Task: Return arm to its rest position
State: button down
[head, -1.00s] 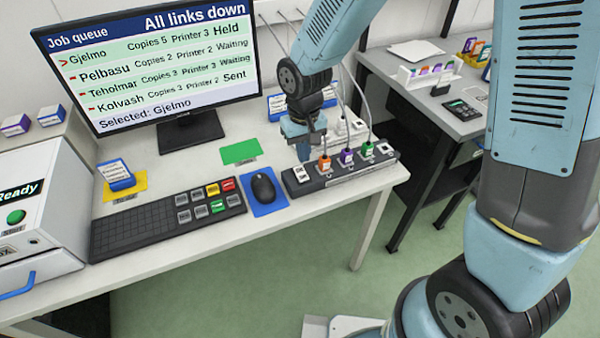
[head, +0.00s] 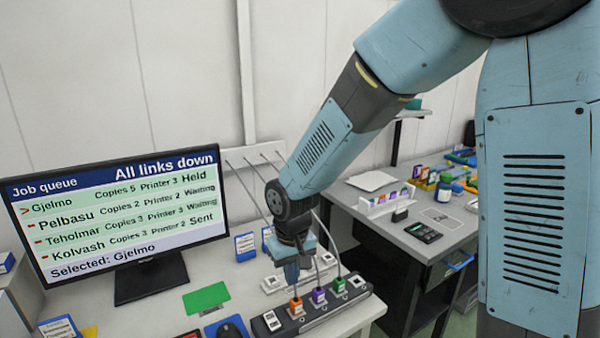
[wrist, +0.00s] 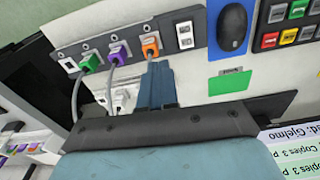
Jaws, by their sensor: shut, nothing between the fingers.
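My gripper (head: 292,272) is shut and empty. In the head view it points down just behind the dark socket strip (head: 318,318) on the white desk. In the wrist view its closed fingers (wrist: 158,84) end close to the orange plug. The strip holds an orange plug (head: 296,307), a purple plug (head: 319,295) and a green plug (head: 339,285). A cable runs from each plug. I cannot tell whether the fingers touch the orange plug.
The monitor (head: 115,215) stands left of my arm and reads "All links down". A green card (head: 206,298) and a mouse (head: 230,329) lie on the desk. Small labelled boxes (head: 245,246) stand behind. A grey side table (head: 455,225) with bottles and a rack is at right.

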jog(key=s+d+r+m+t, duration=0.2)
jog(key=d+r+m, duration=0.1)
jog(key=d+r, duration=1.15)
jog(key=s+d+r+m+t, duration=0.2)
jog(key=s+d+r, duration=0.4)
jog(key=s+d, duration=0.4)
jog(key=shift+s+d+r+t, duration=0.2)
jog(key=shift+d+r+t, duration=0.2)
jog(key=shift+d, duration=0.3)
